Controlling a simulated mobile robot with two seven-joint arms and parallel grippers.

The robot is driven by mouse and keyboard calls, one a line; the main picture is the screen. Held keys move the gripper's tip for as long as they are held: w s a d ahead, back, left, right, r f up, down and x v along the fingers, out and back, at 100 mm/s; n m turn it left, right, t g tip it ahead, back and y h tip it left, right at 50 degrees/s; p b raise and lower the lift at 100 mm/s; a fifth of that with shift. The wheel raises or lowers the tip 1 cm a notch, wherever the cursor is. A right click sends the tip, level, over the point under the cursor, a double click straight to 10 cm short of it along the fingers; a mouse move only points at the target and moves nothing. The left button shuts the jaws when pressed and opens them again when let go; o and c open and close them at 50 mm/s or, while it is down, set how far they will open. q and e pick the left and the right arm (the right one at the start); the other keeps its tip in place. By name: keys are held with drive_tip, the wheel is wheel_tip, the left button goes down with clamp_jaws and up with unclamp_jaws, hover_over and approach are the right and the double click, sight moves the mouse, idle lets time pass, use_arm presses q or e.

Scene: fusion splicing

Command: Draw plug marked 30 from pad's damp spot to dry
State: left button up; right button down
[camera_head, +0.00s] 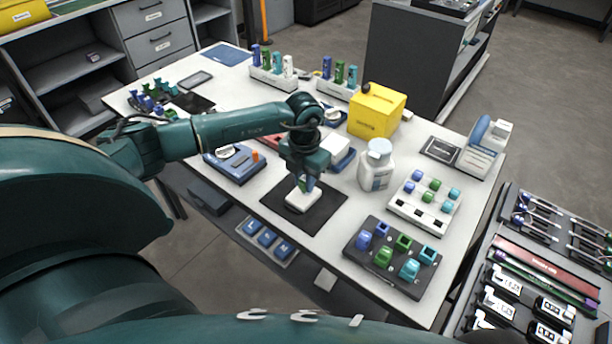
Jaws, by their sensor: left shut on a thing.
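A white pad (299,203) lies on a black mat (325,211) near the table's front edge. My left gripper (304,183) points down just over the pad and is shut on a small plug (309,184), which looks green-blue between the fingers. The plug's lower end is at or just above the pad's top; I cannot tell if they touch. Its marking is not readable. The damp spot cannot be told from the dry part at this size. My right gripper is out of view.
A white bottle (376,166) and a yellow box (377,110) stand right of my left gripper. A dark block with coloured plugs (392,258) and a white rack (425,207) are at front right. A blue device (234,162) lies to the left.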

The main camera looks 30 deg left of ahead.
use_arm(q)
drive_tip(key=shift+s+p, duration=0.3)
drive_tip(key=shift+s, duration=0.25)
drive_tip(key=shift+s+f, duration=0.1)
drive_tip(key=shift+s, duration=0.05)
drive_tip(key=shift+s+a, duration=0.1)
drive_tip(key=shift+s, duration=0.2)
drive_tip(key=shift+s+p, duration=0.65)
drive_tip(key=shift+s, duration=0.15)
drive_tip(key=shift+w+r+p, duration=0.1)
drive_tip(key=shift+r+p, duration=1.5)
drive_tip(key=shift+r, duration=0.75)
